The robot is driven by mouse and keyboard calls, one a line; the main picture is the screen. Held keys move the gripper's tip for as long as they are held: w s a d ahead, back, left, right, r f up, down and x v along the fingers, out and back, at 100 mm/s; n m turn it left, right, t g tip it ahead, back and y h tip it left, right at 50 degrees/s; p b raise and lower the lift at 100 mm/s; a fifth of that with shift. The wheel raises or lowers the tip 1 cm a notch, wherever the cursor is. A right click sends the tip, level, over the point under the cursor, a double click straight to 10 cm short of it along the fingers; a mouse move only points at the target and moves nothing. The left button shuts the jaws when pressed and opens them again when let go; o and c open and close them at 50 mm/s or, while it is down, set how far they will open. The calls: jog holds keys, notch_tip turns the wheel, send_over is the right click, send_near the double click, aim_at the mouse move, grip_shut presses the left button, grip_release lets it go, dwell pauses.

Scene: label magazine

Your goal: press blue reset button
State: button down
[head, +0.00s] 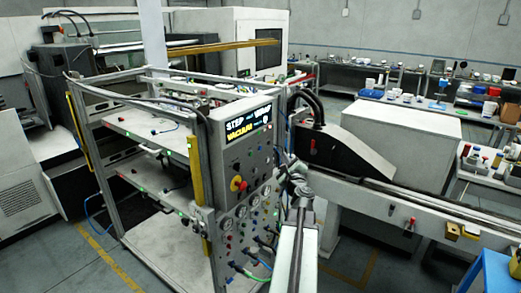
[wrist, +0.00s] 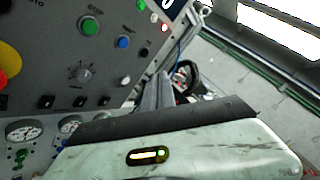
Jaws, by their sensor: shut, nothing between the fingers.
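The blue button (wrist: 124,42) is on the grey control panel (wrist: 40,50) in the wrist view, right of a larger green button (wrist: 89,26). In the head view the panel (head: 228,152) stands upright, and I cannot pick out the blue button there. My gripper (head: 289,166) is just right of the panel in the head view. In the wrist view its narrow grey fingers (wrist: 162,88) are shut and empty. They point up the picture, below and right of the blue button, and appear apart from it.
A red and yellow emergency stop (head: 238,184) is on the panel, with a selector knob (wrist: 80,73), small switches and gauges (wrist: 25,130) nearby. Hoses (head: 245,270) hang low at the panel. A conveyor (head: 420,210) runs to the right.

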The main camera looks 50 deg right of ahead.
jog(key=w, duration=0.8)
jog(key=shift+w+d, duration=0.15)
jog(key=shift+w, duration=0.05)
dwell(1.8)
jog(key=shift+w, duration=0.4)
jog(key=shift+w, duration=0.4)
dwell(0.7)
jog(key=shift+s, duration=0.8)
jog(key=s, duration=0.5)
